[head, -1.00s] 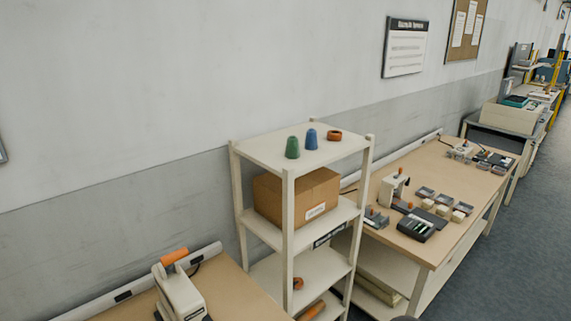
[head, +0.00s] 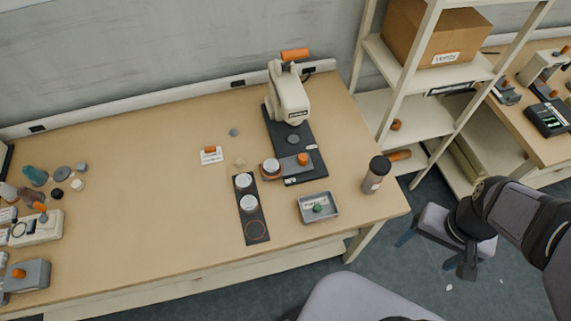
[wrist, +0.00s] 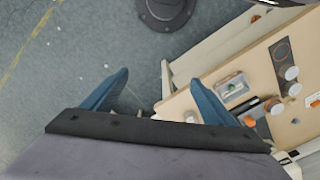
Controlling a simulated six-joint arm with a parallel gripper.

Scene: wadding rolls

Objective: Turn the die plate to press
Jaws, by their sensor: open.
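The cream press (head: 290,103) stands on a black base at the back of the workbench. In front of its column, what looks like the die plate (head: 286,165) is a grey plate low on the base, with an orange knob (head: 302,159) at its right. A white-topped round piece (head: 270,167) sits at its left end. My gripper (head: 425,254) is open and empty, off the bench to the right and well apart from the plate. Its two blue fingers (wrist: 158,82) are spread in the wrist view, over the floor and bench edge.
A black strip (head: 253,213) holds two white rolls and an orange ring mark. A grey tray (head: 331,214) holds a green piece. A bottle (head: 376,174) stands at the bench's right edge. A shelf (head: 419,110) stands behind right. The bench's left middle is clear.

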